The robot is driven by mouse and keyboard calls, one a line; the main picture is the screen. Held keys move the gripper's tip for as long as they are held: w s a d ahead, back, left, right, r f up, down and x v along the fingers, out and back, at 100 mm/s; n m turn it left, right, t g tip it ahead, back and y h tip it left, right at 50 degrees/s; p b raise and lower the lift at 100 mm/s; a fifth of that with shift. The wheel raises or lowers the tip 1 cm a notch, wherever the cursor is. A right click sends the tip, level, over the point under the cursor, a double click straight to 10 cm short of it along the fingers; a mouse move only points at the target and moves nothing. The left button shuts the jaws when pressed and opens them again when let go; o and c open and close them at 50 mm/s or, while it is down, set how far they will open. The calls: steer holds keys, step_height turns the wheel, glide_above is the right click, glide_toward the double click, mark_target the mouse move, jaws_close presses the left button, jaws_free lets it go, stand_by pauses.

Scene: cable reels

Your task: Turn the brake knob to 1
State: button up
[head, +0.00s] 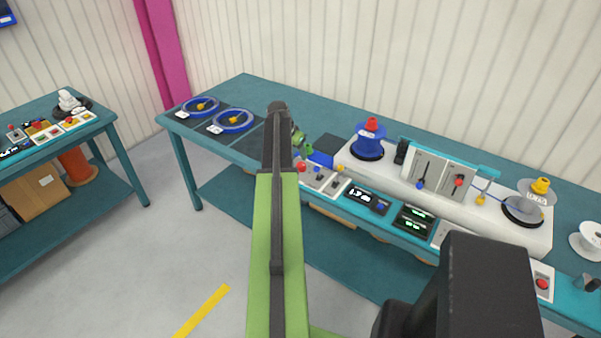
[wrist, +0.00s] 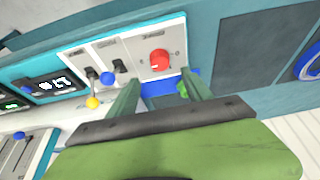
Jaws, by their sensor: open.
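A red round knob (wrist: 159,60) sits on a pale panel plate (wrist: 143,45) in the wrist view, and it also shows in the head view (head: 301,167). The print on the plate is too small to read, so I cannot tell whether this is the brake knob. My gripper (wrist: 162,80) is open, with its two green fingers pointing toward the red knob and apart from it. Nothing is held between the fingers. In the head view my arm hides part of the bench beside the panel.
Blue (wrist: 107,78) and yellow (wrist: 92,102) levers stand beside the red knob. A small display (wrist: 52,86) is farther left. A blue reel (head: 370,138) and a lever unit (head: 440,172) stand on the teal bench. Blue coils (head: 232,120) lie at its far left end.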

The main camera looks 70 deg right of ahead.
mark_target(301, 164)
steer(key=b+x, duration=0.6)
steer(key=x, duration=0.2)
steer(key=shift+d+f+b, duration=0.15)
steer(key=shift+f+b, duration=0.15)
steer(key=shift+f, duration=0.1)
steer(key=shift+r, duration=0.1)
jaws_close()
